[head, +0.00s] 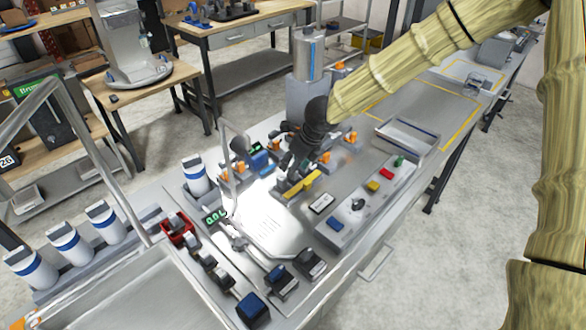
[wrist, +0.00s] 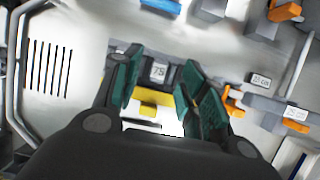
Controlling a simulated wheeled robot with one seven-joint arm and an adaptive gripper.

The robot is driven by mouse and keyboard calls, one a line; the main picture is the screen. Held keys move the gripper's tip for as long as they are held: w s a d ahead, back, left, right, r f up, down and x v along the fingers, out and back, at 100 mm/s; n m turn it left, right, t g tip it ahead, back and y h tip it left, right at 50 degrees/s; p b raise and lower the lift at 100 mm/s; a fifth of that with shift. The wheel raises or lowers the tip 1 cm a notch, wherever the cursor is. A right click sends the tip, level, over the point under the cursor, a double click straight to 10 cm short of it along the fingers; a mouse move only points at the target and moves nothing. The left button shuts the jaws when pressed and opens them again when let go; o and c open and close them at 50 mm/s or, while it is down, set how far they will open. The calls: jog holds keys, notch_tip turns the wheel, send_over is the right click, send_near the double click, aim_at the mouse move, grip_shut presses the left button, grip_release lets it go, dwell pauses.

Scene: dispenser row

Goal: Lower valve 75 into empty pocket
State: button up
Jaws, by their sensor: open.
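My dark gripper (head: 297,158) is over the middle of the workbench in the head view, pointing down. In the wrist view its two green-padded fingers (wrist: 168,95) stand apart, open. Between them lies a dark block with a white label reading 75 (wrist: 158,72), the valve by its label, with a yellow part (wrist: 160,98) just in front of it. A clear gap shows between the block and the right finger; contact with the left finger cannot be told. In the head view a yellow bar (head: 303,187) shows beside the gripper. The empty pocket cannot be made out; the gripper hides what is beneath.
Orange-topped fittings (head: 276,136) stand around the gripper, with a blue block (head: 261,161) to its left. A grey cylinder (head: 308,54) stands behind. A panel of coloured buttons (head: 372,186) lies at the right, a metal tray (head: 406,137) beyond it. White canisters (head: 195,175) stand left.

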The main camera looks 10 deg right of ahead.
jog(key=v, duration=0.8)
jog(key=shift+s+r, duration=0.15)
jog(key=shift+r, duration=0.1)
jog(key=shift+d, duration=0.2)
